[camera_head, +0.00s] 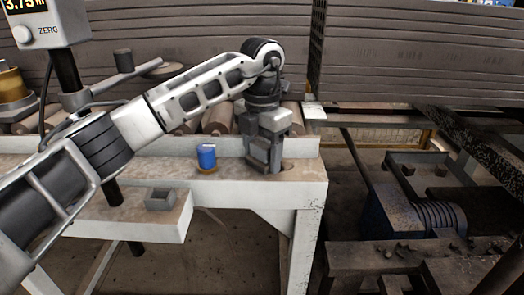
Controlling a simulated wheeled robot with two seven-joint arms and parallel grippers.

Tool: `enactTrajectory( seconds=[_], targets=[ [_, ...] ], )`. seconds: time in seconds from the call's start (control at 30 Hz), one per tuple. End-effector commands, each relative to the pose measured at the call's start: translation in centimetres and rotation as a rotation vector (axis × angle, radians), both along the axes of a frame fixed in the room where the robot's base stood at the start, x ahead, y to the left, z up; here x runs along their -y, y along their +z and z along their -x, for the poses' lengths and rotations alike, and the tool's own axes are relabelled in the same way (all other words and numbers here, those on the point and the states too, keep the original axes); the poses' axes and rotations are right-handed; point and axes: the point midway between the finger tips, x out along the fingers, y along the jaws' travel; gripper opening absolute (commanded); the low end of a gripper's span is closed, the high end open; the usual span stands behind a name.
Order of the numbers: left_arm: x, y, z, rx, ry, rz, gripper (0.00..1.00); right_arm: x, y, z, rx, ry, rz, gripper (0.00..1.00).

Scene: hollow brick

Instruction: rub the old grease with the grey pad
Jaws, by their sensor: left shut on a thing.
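My left gripper (264,163) points straight down at the right end of the white-edged bench. It is shut on the grey pad, which is mostly hidden between the dark fingers, low at the bench top. A darker brownish patch, seemingly the old grease (286,167), shows on the bench just right of the fingertips. Part of the patch may be hidden behind the gripper. Whether the pad touches the surface is hard to tell. My right gripper is out of view.
A blue can (207,157) stands on the bench (228,190) left of the gripper. A small grey open box (160,200) sits on the lower front ledge. Rollers and stacked grey slabs (400,50) are behind. Dark machinery (420,215) stands right, beyond the bench edge.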

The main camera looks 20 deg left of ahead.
Motion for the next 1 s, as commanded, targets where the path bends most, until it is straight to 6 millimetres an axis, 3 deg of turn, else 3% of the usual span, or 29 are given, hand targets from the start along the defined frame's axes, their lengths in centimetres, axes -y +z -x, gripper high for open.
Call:
enactTrajectory(
  seconds=[0.47,1.0],
  targets=[
    [0.1,-0.7,0.0,0.001,0.000,0.000,0.40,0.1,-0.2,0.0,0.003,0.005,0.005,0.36],
    [3.7,-0.5,-1.1,0.001,0.000,0.000,0.40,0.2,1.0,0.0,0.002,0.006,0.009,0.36]
  ],
)
